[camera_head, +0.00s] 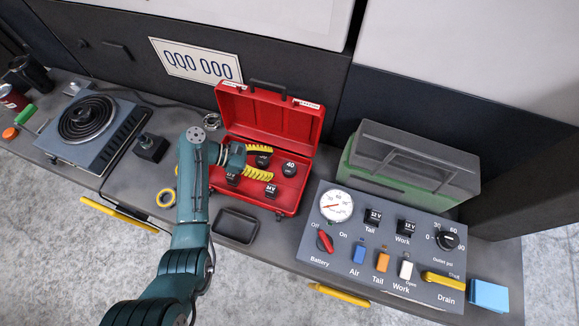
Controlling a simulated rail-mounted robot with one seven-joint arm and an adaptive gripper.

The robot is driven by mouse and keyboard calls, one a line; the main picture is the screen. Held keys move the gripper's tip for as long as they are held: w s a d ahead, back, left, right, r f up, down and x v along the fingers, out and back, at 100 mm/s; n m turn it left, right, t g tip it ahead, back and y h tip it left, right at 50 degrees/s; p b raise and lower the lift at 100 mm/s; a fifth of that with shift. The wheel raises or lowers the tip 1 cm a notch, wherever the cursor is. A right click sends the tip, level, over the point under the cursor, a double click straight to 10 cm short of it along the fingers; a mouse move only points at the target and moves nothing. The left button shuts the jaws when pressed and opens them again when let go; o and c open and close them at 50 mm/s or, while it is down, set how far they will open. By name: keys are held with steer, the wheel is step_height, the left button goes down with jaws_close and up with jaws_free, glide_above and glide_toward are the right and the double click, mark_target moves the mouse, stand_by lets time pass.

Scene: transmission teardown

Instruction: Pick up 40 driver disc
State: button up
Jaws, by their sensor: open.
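The 40 driver disc (289,169) is a small black piece with a white "40" on its top. It sits at the right side inside the open red case (288,207). My gripper (271,161) has yellow fingers spread apart and pointing right, over the case. The fingertips are just left of the 40 disc in the picture; their height above it is hard to tell. Another black disc (263,161) shows between the fingers. The gripper appears empty.
More black discs (270,191) are in the case, whose raised lid (265,112) stands behind. A black tray (235,226) lies in front. A grey control panel (340,268) and a green-grey box (415,165) are at right, a coil burner (87,122) at left.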

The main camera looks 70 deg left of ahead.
mark_target(288, 168)
steer(key=b+x, duration=0.1)
steer(key=x, duration=0.5)
steer(key=shift+w+d+b, duration=0.15)
steer(key=shift+w+b, duration=0.05)
steer(key=shift+b, duration=0.2)
steer(key=shift+s, duration=0.1)
steer(key=c, duration=1.1)
